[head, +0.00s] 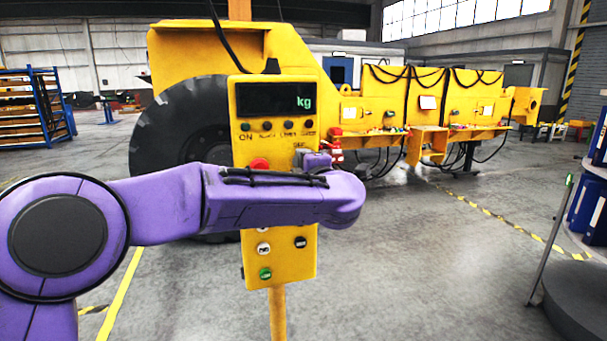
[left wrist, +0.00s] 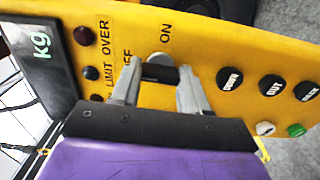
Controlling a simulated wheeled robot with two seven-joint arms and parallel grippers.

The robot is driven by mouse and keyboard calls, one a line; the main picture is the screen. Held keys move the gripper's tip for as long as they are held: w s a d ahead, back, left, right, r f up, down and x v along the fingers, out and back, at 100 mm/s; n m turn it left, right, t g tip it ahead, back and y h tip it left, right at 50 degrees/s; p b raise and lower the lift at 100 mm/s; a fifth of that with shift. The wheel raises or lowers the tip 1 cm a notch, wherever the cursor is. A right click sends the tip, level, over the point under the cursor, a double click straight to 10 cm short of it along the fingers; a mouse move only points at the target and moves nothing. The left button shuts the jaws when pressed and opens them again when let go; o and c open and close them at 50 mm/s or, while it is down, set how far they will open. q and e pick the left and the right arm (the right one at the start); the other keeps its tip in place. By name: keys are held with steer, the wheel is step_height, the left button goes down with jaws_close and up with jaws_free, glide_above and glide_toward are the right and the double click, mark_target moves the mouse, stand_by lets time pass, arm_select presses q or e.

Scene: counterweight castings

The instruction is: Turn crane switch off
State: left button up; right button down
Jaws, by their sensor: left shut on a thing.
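The yellow crane control box (head: 282,258) stands on a yellow post in the middle of the head view. My left arm crosses in front of it and hides its middle. In the left wrist view, the crane switch (left wrist: 161,62) has a grey round base and a dark bar, between the ON and OFF labels. My left gripper (left wrist: 160,76) has its two fingers on either side of the dark bar and is shut on it. In the head view the left gripper (head: 315,160) is partly hidden behind my wrist. My right gripper is not in view.
The box carries a display (head: 275,99) reading "kg", a red button (head: 258,164), and a green button (head: 265,273). A large yellow machine (head: 390,95) with a big tyre stands behind. A blue rack (head: 40,105) is at left. Open grey floor lies to the right.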

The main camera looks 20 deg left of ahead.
arm_select(q)
steer(key=shift+n, duration=0.3)
steer(key=o, duration=1.1)
steer(key=shift+c, duration=0.2)
steer(key=b+v, duration=0.3)
steer(key=v, duration=0.7)
steer(key=shift+s+d+b, duration=0.2)
steer(key=shift+b, duration=0.15)
